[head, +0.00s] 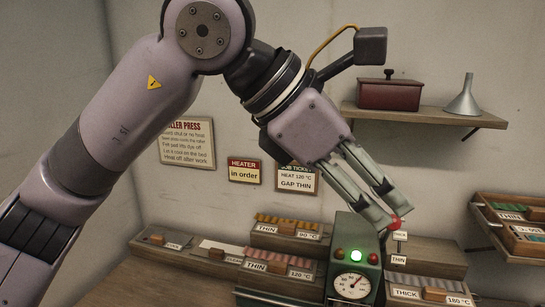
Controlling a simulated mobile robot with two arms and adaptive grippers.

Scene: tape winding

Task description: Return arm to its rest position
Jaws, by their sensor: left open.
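My left arm comes in from the left and reaches across the middle of the head view. My left gripper (389,219) is open and points down to the right. Its fingertips are at the red knob (396,223) of a lever beside the green machine (343,230); I cannot tell whether they touch it. The machine has a lit green lamp (356,256) and a round gauge (352,286). A small THIN label (398,259) is below the knob. My right gripper is not in view.
Labelled racks (284,238) stand left of the machine, and a THICK rack (430,291) stands at its right. A wall shelf (425,117) holds a dark red box (389,93) and a funnel (464,97). A tray shelf (516,226) is at the right edge. Signs (187,143) hang behind my arm.

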